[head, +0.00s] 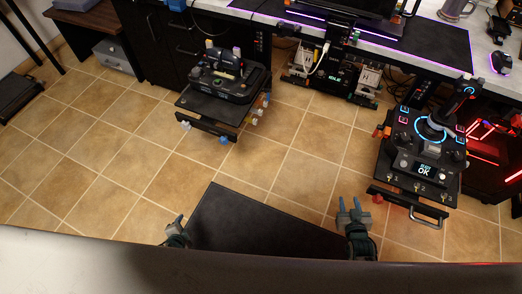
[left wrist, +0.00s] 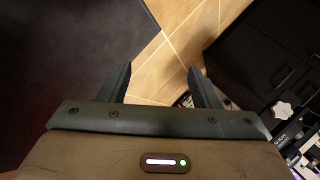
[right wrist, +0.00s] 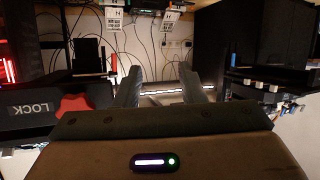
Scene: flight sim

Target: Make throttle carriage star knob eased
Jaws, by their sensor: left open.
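The throttle carriage (head: 215,104) stands upper left of centre in the head view, a black unit with levers on top. My left gripper (head: 175,222) is open and empty, well short of the carriage. My right gripper (head: 354,208) is open and empty, its two fingers apart in the right wrist view (right wrist: 160,72).
A joystick carriage (head: 418,165) with a lit "OK" screen stands at the right; its red knob (right wrist: 75,104) is beside a "LOCK" label in the right wrist view. A desk (head: 440,60) runs along the back. Tiled floor (head: 290,160) is clear between the carriages.

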